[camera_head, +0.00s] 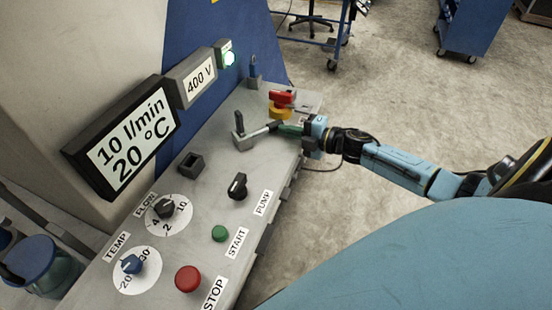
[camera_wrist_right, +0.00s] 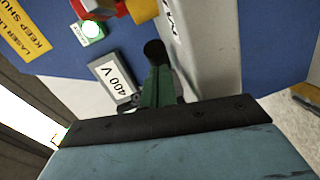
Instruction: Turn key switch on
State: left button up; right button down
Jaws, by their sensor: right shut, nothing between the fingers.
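My right gripper (camera_head: 283,128) reaches in from the right over the far part of the grey control panel. Its green fingers are shut with nothing between them, and they also show in the wrist view (camera_wrist_right: 156,84). A grey lever-like fitting (camera_head: 246,139) with a dark upright piece lies just left of the fingertips; I cannot tell whether they touch. A dark round end (camera_wrist_right: 154,50) shows at the fingertips in the wrist view. No label marks which fitting is the key switch. My left gripper is out of view.
A red and yellow switch (camera_head: 282,99) stands close behind the gripper. A lit green lamp (camera_head: 229,58) and the 400 V display (camera_head: 199,79) are on the wall side. Nearer are a black pump knob (camera_head: 237,186), green start button (camera_head: 219,233) and red stop button (camera_head: 188,279).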

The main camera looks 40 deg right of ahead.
jog(key=shift+w+d+f+n+g+y+b, duration=0.1)
jog(key=shift+w+d+n+g+y+b, duration=0.25)
jog(key=shift+w+n+y+b, duration=0.35)
jog(key=shift+w+b, duration=0.25)
jog(key=shift+b, duration=0.15)
jog(key=shift+w+d+r+g+y, duration=0.1)
jog(key=shift+w+r+g+y, duration=0.05)
jog(key=shift+r+g+y, duration=0.15)
jog(key=shift+s+r, duration=0.1)
jog(key=shift+s, duration=0.15)
jog(key=s, duration=0.1)
jog(key=s+p, duration=0.2)
jog(key=shift+r, duration=0.25)
jog(key=w+d+v, duration=0.1)
jog(key=v, duration=0.9)
jog(key=shift+d+f+b, duration=0.25)
jog(key=shift+d+b, duration=0.05)
jog(key=shift+d, duration=0.2)
